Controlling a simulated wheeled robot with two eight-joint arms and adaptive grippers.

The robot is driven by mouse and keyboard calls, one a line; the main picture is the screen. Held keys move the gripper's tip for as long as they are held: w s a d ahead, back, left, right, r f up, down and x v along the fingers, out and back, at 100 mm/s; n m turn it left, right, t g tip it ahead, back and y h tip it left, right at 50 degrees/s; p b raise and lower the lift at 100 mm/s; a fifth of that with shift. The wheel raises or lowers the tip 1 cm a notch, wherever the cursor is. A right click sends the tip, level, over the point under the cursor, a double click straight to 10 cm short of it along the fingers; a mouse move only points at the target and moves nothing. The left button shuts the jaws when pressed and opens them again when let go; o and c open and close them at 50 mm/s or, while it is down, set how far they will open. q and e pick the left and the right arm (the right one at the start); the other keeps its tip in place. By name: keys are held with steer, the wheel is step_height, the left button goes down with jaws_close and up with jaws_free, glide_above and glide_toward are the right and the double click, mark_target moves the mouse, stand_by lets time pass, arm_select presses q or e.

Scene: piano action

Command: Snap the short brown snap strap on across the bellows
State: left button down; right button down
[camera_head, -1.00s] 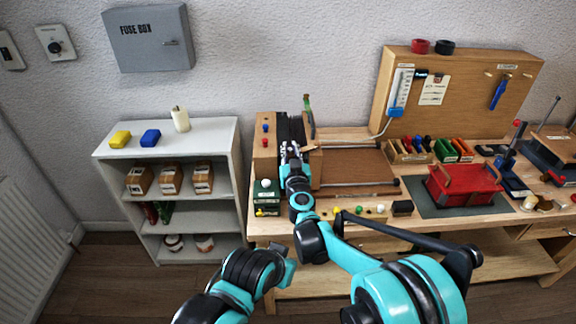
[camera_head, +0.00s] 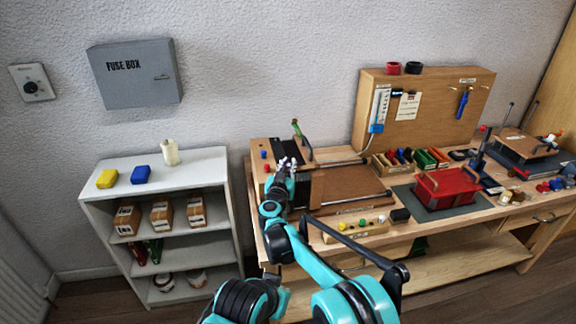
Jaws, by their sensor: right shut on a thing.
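The black bellows (camera_head: 287,150) stands at the left end of the workbench, between a wooden block and a brown board. My right gripper (camera_head: 284,165) is over the near part of the bellows, pointing away from me. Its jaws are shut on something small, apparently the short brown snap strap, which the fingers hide. I cannot tell whether the strap touches the bellows.
The workbench holds a brown board (camera_head: 347,187), a red case (camera_head: 447,188) on a dark mat and parts bins (camera_head: 402,160). A green-tipped lever (camera_head: 296,128) stands behind the bellows. A white shelf (camera_head: 195,160) stands left, with a gap before the bench.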

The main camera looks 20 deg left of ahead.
steer(key=c, duration=1.4)
jaws_free()
steer(key=shift+a, duration=0.1)
steer(key=shift+c, duration=0.2)
step_height(320, 180, up, 10)
